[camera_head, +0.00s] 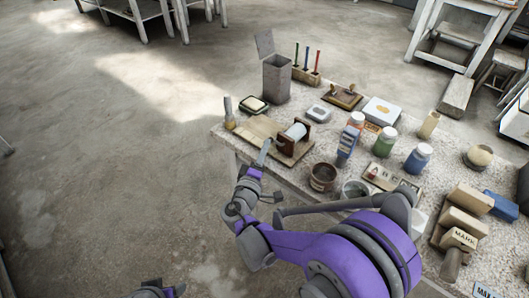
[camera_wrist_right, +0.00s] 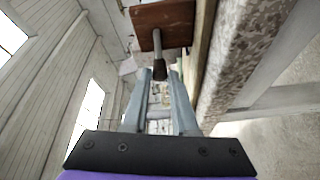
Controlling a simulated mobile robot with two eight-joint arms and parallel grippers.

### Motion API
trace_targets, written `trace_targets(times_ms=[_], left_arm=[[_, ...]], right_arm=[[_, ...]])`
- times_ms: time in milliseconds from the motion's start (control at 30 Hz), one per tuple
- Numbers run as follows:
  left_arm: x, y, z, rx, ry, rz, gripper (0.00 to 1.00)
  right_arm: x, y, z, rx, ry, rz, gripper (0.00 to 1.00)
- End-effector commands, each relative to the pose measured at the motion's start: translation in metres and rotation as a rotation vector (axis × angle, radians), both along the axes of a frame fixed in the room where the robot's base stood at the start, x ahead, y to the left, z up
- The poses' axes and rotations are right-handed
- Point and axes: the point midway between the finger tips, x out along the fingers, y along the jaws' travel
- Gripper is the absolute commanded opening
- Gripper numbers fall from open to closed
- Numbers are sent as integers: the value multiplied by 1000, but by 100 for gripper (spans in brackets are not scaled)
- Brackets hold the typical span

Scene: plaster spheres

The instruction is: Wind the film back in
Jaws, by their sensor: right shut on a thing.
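A film winder stands near the front left edge of the table, with a white roll (camera_head: 297,131) between dark wooden uprights (camera_head: 286,145) on a pale wooden board (camera_head: 257,130). My right gripper (camera_head: 265,150) is at its front left, over the table edge. In the right wrist view, a metal rod comes out of a brown wooden upright (camera_wrist_right: 165,14) and ends in a dark handle (camera_wrist_right: 160,70). My right gripper (camera_wrist_right: 160,78) is shut on this handle. Whether film hangs out is unclear. Of my left arm only a small piece shows at the bottom edge; its gripper is out of view.
Behind the winder stand a brush (camera_head: 229,113), a soap dish (camera_head: 253,105) and a grey bin (camera_head: 276,80). The floor left of the table is clear.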

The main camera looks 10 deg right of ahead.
Motion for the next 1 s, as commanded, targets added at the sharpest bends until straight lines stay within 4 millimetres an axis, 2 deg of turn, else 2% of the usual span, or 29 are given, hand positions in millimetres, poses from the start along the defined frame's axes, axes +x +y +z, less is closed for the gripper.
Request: trace_targets(times_ms=[1000], left_arm=[[0, 0, -16, 0, 5, 0, 63]], right_arm=[[-10, -8, 21, 596, -763, -1, 0]])
